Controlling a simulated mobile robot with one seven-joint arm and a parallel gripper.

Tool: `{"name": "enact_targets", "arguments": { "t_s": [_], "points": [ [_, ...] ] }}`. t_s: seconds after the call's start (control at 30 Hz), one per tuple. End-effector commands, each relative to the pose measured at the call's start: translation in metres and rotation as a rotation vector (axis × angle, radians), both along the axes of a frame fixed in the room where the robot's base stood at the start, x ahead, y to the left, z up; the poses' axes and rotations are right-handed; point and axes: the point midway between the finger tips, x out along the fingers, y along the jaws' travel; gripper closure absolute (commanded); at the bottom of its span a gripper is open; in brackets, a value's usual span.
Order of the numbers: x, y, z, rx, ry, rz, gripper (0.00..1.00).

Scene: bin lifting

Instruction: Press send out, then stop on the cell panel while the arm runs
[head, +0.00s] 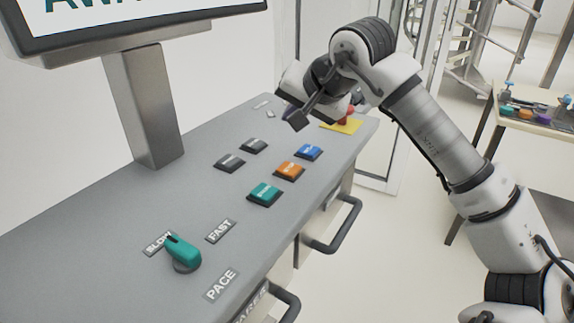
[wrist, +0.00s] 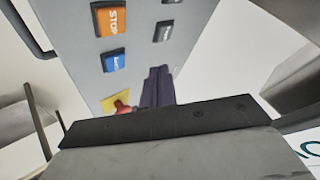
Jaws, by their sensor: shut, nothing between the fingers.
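The cell panel (head: 105,222) is a grey sloping console. Its teal button (head: 264,194), orange button (head: 289,170) and blue button (head: 309,152) stand in a row along the right side. In the wrist view the orange button (wrist: 111,21) reads STOP, with the blue button (wrist: 113,61) beside it. My gripper (head: 290,110) is shut and empty, above the far part of the panel, beyond the buttons and partly hidden by my wrist. Its dark purple fingers show in the wrist view (wrist: 158,86), apart from the buttons.
Two dark grey buttons (head: 242,154) sit left of the coloured row. A red stop knob on a yellow plate (head: 344,126) is close to my wrist. A teal pace selector (head: 183,253) points toward SLOW. A screen on a post (head: 143,105) rises at left. Handles (head: 340,225) line the front.

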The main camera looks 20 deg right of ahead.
Motion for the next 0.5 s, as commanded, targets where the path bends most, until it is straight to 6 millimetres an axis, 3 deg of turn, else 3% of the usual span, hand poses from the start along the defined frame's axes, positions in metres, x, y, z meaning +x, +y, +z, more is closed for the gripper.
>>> {"name": "enact_targets", "arguments": {
  "t_s": [0.27,0.5],
  "points": [
    [0.0,0.0,-0.009,0.0,0.001,0.001,1.0],
    [0.0,0.0,-0.036,0.003,0.001,0.001,1.0]
  ]
}}
